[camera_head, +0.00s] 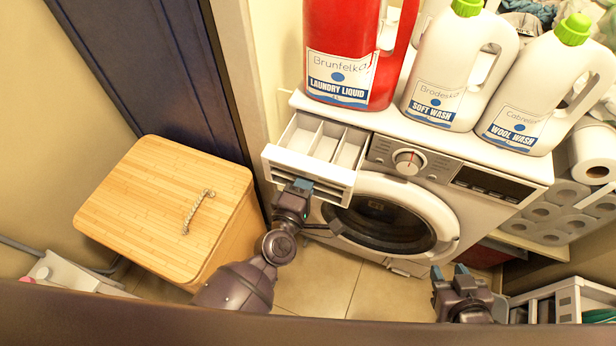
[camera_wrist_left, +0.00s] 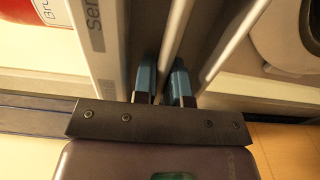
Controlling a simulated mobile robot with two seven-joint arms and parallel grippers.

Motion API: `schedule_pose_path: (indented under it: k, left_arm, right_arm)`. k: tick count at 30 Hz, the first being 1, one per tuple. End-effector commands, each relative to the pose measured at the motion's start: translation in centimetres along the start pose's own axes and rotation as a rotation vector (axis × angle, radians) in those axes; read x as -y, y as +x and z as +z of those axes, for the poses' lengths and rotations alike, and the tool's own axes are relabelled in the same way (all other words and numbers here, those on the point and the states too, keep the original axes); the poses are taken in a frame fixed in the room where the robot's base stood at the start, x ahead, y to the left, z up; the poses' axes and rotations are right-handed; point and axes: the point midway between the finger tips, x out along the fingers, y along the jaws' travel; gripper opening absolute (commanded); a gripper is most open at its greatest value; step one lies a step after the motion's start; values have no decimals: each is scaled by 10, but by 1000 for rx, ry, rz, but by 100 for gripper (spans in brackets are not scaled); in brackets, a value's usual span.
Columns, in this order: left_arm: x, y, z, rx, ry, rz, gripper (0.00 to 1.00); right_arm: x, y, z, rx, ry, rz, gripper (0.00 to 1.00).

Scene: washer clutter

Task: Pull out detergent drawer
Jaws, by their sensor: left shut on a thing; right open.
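The white detergent drawer (camera_head: 322,146) at the washer's upper left stands pulled out, with its divided compartments showing empty. My left gripper (camera_head: 298,186) is at the lower part of the drawer's front, shut on its edge. In the left wrist view the two blue fingertips (camera_wrist_left: 164,82) close around a thin pale edge of the drawer front (camera_wrist_left: 103,45). The white washer (camera_head: 460,165) has a round dial and a dark door (camera_head: 385,222), which is shut. My right gripper (camera_head: 450,276) is open and empty, low in front of the washer's right side.
A red laundry liquid bottle (camera_head: 345,50) and white bottles, soft wash (camera_head: 450,75) and wool wash (camera_head: 540,90), stand on the washer. A wooden-lidded box (camera_head: 150,205) stands at left. Paper rolls (camera_head: 560,205) and a white rack (camera_head: 565,295) are at right. Tiled floor (camera_head: 320,285) is clear in front.

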Motion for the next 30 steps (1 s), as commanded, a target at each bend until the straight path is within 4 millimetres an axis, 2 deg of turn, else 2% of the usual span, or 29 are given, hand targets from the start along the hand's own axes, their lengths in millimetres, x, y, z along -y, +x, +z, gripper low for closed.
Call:
schedule_pose_path:
  k: [6, 17, 18, 20, 30]
  left_arm:
    - [1, -11, 0, 0, -1, -2, 0]
    - [1, -29, 0, 0, 1, -2, 0]
    - [1, -28, 0, 0, 0, -1, 17]
    - [1, -28, 0, 0, 0, -1, 23]
    - [0, -31, 0, 0, 0, -1, 23]
  right_arm:
    - [-1, 1, -7, -13, -5, -1, 43]
    - [-1, -2, -4, -5, -4, 1, 43]
    - [-1, -2, -2, -2, -3, 1, 43]
    - [-1, -3, 0, 2, -2, 1, 43]
    - [0, -4, 3, 9, 4, 3, 43]
